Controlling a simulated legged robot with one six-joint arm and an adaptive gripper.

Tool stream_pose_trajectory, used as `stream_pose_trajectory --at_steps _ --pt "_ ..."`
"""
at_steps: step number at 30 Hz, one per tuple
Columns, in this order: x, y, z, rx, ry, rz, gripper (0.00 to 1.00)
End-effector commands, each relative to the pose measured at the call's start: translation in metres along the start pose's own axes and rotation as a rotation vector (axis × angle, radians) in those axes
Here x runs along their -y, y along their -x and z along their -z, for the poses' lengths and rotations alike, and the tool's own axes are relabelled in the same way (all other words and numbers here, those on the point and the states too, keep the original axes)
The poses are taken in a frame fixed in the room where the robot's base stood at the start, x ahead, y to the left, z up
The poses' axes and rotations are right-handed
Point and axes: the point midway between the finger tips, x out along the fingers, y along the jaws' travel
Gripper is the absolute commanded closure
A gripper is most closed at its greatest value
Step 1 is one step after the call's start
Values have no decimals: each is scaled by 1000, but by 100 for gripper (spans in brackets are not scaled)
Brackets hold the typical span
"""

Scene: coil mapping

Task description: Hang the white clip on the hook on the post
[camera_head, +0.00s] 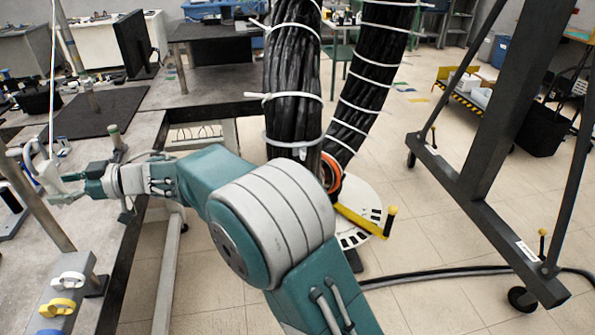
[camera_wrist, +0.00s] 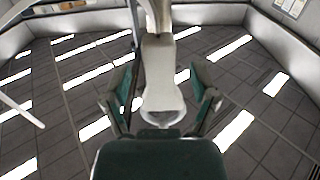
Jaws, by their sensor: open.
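My gripper (camera_head: 66,188) is at the left in the head view, over the workbench. In the wrist view its two teal-and-grey fingers stand apart, with a white clip-like part (camera_wrist: 161,80) between them. I see a gap on each side of that part, so it does not look gripped. In the head view a white part (camera_head: 44,172) hangs at a thin white cord, just beyond my fingertips. A slanted grey post (camera_head: 36,212) stands close by. A grey block (camera_head: 92,262) at lower left carries a white hook-like loop (camera_head: 69,279), a yellow one (camera_head: 57,306) and a blue one.
A black cable bundle (camera_head: 292,75) with white ties hangs in the middle. A dark wheeled frame (camera_head: 500,130) stands at right. The workbench (camera_head: 110,225) holds a black mat (camera_head: 98,112) and a monitor (camera_head: 135,45). The tiled floor at lower right is mostly clear.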

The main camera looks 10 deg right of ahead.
Motion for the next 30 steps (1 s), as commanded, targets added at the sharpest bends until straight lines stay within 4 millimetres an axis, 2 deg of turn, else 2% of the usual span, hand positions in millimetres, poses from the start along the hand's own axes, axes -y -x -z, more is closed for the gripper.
stream_pose_trajectory --at_steps 13,16,22,26,29,30 --pt "-2 88 -1 1 -1 -4 24" --pt "-2 102 -2 1 -2 -3 24" --pt "-4 116 2 2 8 -29 24" --pt "-23 141 27 9 61 -214 24" --pt "-42 180 51 36 104 -444 24" --pt "-48 198 60 51 114 -537 24"
